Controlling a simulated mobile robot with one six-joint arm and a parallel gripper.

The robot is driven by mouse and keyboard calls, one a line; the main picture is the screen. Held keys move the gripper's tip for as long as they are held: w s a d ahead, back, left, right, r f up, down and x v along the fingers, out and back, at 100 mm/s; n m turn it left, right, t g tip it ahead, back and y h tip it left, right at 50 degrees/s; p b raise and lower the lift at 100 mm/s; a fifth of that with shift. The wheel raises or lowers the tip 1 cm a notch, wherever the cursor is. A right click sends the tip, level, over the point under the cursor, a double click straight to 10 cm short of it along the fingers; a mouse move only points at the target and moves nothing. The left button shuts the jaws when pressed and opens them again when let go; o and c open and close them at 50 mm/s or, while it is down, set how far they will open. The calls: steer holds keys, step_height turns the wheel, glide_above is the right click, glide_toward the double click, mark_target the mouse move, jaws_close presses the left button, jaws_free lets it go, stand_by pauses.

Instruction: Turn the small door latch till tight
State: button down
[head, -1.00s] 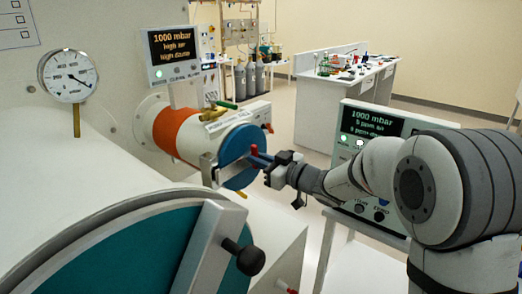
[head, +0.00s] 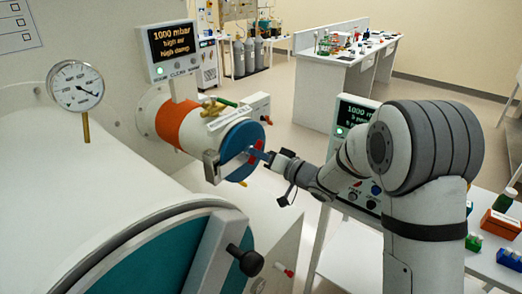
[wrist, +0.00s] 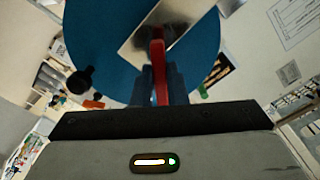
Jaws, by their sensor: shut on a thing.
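The small door (head: 236,162) is a blue disc on the end of the white and orange chamber tube. It also fills the top of the wrist view (wrist: 95,35), with a pale metal bar (wrist: 165,25) across its face. The latch is a red lever (wrist: 159,68) standing out from the bar. My gripper (head: 259,155) is at the door's face, its blue fingers closed on both sides of the red lever in the wrist view. The fingers and wrist hide much of the latch in the head view.
The large teal door (head: 150,262) with its bar and black knob (head: 247,260) is at the lower left. A pressure gauge (head: 76,86) and a display (head: 168,52) are above. A control panel (head: 353,120) stands behind my arm. Open floor lies beyond.

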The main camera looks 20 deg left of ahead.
steer(key=shift+m, duration=0.4)
steer(key=c, duration=1.4)
jaws_free()
steer(key=shift+c, duration=0.2)
steer(key=b+v, duration=0.1)
steer(key=v, duration=0.6)
steer(key=shift+s+d+b, duration=0.15)
steer(key=shift+d+b, duration=0.15)
steer(key=shift+b, duration=0.1)
